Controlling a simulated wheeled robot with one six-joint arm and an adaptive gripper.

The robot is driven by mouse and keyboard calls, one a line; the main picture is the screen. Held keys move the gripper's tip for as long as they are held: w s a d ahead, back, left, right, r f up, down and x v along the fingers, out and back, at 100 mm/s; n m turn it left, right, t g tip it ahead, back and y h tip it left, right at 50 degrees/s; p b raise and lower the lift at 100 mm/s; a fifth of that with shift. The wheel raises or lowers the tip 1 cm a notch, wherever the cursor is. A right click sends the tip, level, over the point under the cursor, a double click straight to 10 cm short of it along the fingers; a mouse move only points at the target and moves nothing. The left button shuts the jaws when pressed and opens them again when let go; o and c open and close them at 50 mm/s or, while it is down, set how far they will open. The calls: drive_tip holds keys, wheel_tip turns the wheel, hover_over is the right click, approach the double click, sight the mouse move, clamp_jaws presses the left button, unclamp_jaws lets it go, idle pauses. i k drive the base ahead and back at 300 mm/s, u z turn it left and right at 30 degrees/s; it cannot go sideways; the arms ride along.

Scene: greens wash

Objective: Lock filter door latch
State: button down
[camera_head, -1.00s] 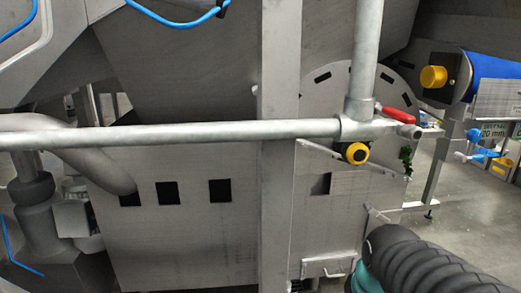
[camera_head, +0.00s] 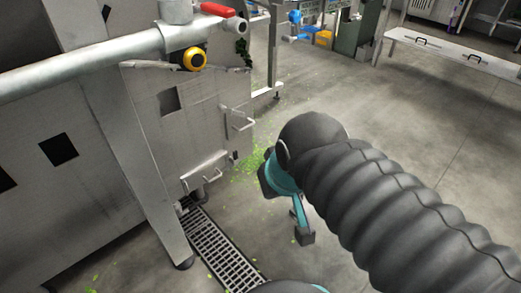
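A grey steel machine housing (camera_head: 90,140) fills the left of the head view. A bent metal handle (camera_head: 238,120) sticks out from its right edge. Lower down, a small flap (camera_head: 203,170) carries another bar handle (camera_head: 206,179). I cannot tell which of these is the filter door latch, or whether it is locked. My arm, in a black ribbed sleeve, comes in from the right. A teal piece with a dark end, which seems to be part of my gripper (camera_head: 303,234), hangs below it, apart from the handles. Its fingers are not clear.
A pipe (camera_head: 85,70) with a red lever (camera_head: 217,10) and a yellow-black knob (camera_head: 194,59) runs across the housing. A floor grate (camera_head: 222,250) lies by the support leg. Green scraps litter the floor. A bench (camera_head: 450,50) stands at the back right, with open floor before it.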

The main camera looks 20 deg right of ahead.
sight(233, 161)
drive_tip(key=z, duration=0.15)
drive_tip(key=k, duration=0.65)
drive_tip(key=z, duration=0.25)
drive_tip(key=i, duration=0.6)
drive_tip(key=z, duration=0.45)
drive_tip(key=i, duration=0.85)
drive_tip(key=z, duration=0.1)
